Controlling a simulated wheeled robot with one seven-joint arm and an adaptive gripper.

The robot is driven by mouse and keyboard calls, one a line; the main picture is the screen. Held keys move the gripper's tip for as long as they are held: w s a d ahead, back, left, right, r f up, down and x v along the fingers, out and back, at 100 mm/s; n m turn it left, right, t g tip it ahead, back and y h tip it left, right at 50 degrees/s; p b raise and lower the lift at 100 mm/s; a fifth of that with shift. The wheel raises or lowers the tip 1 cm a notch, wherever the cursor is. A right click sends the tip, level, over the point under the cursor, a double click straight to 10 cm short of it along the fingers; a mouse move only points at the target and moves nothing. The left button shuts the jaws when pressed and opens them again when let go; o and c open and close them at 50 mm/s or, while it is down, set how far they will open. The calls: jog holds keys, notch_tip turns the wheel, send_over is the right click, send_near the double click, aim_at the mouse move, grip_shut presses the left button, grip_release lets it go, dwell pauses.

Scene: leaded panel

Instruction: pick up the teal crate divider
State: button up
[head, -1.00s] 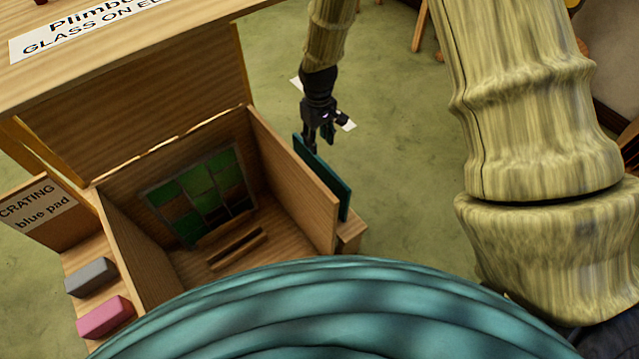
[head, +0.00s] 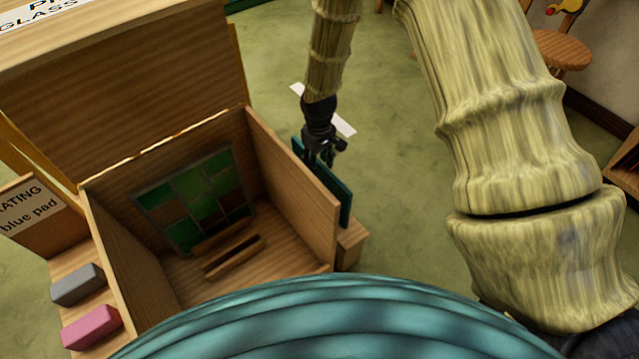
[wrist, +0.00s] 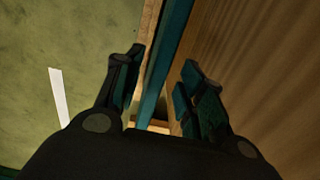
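The teal crate divider (head: 338,195) stands on edge outside the right wall of the wooden crate, on a small wooden ledge. In the wrist view the divider (wrist: 168,62) is a narrow teal strip seen edge-on, running up between my fingers. My gripper (head: 322,158) is at the divider's far upper part in the head view. In the wrist view my gripper (wrist: 163,85) is open, with one finger on each side of the divider and a visible gap between them. My gripper hides part of the divider's top edge in the head view.
The open crate (head: 292,180) holds a green leaded panel (head: 192,190) and slotted wooden strips (head: 233,257). Its right wall is close to my right finger. A grey pad (head: 78,285) and a pink pad (head: 92,327) lie at left.

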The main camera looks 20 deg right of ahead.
aim_at(320, 172)
notch_tip(320, 172, down, 5)
jog(key=shift+d+r+b, duration=0.15)
jog(key=shift+b, duration=0.6)
grip_shut()
